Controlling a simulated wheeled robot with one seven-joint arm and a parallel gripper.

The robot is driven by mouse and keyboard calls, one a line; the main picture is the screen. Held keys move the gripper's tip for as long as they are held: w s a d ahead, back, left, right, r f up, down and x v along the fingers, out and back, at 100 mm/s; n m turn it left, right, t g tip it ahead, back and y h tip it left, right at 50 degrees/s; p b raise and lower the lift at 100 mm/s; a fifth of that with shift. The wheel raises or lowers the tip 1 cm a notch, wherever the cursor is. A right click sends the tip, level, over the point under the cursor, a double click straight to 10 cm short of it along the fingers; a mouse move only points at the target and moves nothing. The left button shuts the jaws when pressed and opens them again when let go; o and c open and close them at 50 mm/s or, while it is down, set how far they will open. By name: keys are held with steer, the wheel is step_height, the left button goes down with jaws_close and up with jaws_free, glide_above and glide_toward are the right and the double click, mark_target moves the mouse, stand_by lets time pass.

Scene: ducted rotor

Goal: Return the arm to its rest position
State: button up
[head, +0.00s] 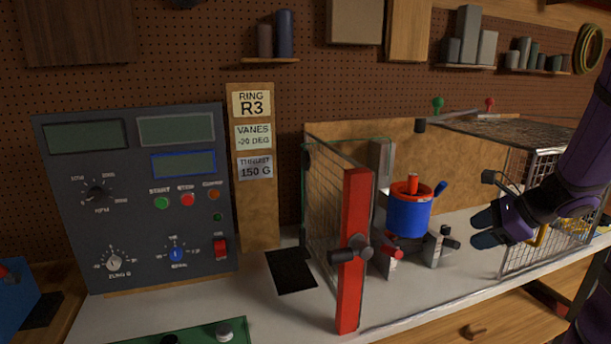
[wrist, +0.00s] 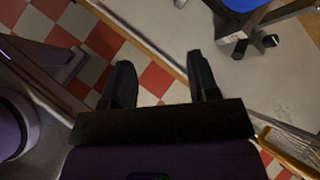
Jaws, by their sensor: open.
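My gripper (head: 487,232) is at the right in the head view, on the purple arm, in front of the wire cage and to the right of the blue rotor ring. In the wrist view its two dark fingers (wrist: 163,85) are spread apart with nothing between them. They point over the bench's front edge, with the red and white checkered floor below. The blue ring (head: 408,216) with a red hub stands on a dark mount on the bench, apart from my gripper. Part of it shows at the top of the wrist view.
A wire cage (head: 540,215) stands close behind my gripper. A mesh door with a red post (head: 352,285) and a dark knob stands left of the ring. A control panel (head: 135,195) is at the left.

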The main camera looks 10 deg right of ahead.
steer(key=s+a+r+n+g+h, duration=0.1)
steer(key=s+a+r+n+g, duration=0.2)
steer(key=a+n, duration=0.45)
steer(key=s+a+r+n+g, duration=0.1)
steer(key=s+a+r+n, duration=0.2)
steer(key=a+r+n, duration=0.4)
steer(key=s+a+r+n+t+h, duration=0.1)
steer(key=s+a+r+n+h, duration=0.3)
steer(key=s+n, duration=0.5)
steer(key=shift+s+a+n+t, duration=0.35)
steer(key=shift+a+n, duration=0.4)
steer(key=shift+a, duration=0.4)
